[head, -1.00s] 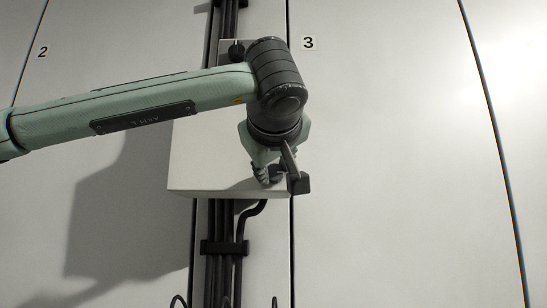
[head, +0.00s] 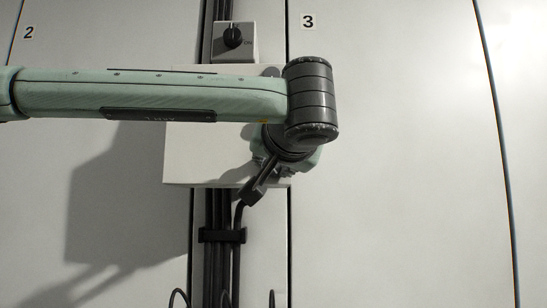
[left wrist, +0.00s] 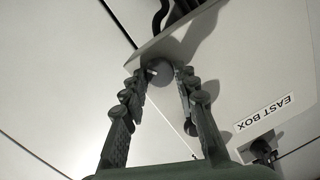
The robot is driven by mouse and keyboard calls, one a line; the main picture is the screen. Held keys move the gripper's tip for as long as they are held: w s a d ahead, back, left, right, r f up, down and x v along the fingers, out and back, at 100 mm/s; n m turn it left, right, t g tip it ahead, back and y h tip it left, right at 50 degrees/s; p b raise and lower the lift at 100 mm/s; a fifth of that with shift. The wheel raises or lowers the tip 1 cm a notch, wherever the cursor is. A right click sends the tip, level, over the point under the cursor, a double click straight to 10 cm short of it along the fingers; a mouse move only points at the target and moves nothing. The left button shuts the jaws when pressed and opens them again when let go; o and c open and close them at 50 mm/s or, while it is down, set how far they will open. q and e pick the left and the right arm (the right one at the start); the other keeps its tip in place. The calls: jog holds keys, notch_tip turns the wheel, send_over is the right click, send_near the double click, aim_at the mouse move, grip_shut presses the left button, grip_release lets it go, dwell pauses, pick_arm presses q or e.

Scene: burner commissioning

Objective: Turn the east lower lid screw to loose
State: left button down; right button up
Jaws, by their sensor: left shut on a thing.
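The east box (head: 215,165) is a pale box on the wall, partly covered by my left arm in the head view. The left wrist view shows its lid with the label "EAST BOX" (left wrist: 265,112), upside down there. A round grey screw head (left wrist: 161,72) with a small pale mark sits near a corner of the lid, at the lower right of the box in the head view. My left gripper (left wrist: 162,78) has its fingertips on either side of this lower lid screw. In the head view my left gripper (head: 287,165) is mostly hidden behind its wrist.
A small switch box (head: 233,42) with a black rotary knob and "ON" mark sits above. Dark cables (head: 222,265) run down below the east box. In the left wrist view a dark round part (left wrist: 261,148) sits near the label. The wall to the right is clear.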

pick_arm(q)
jog(key=shift+f+m+t+y, duration=0.1)
jog(key=shift+m+t+y, duration=0.15)
jog(key=shift+m, duration=1.4)
jog(key=shift+f+m+t+y, duration=0.15)
jog(key=shift+m+t, duration=0.1)
jog(key=shift+m, duration=1.4)
pick_arm(e)
jog(key=shift+s+d+f, duration=0.1)
jog(key=shift+s+f, duration=0.2)
jog(key=shift+f, duration=0.15)
pick_arm(q)
jog(key=c, duration=1.2)
grip_release()
jog(key=shift+o, duration=0.2)
jog(key=shift+s+r, duration=0.1)
pick_arm(e)
jog(key=shift+s+d, duration=0.1)
pick_arm(q)
jog(key=s+d, duration=0.1)
jog(key=s, duration=1)
jog(key=shift+s+d, duration=0.4)
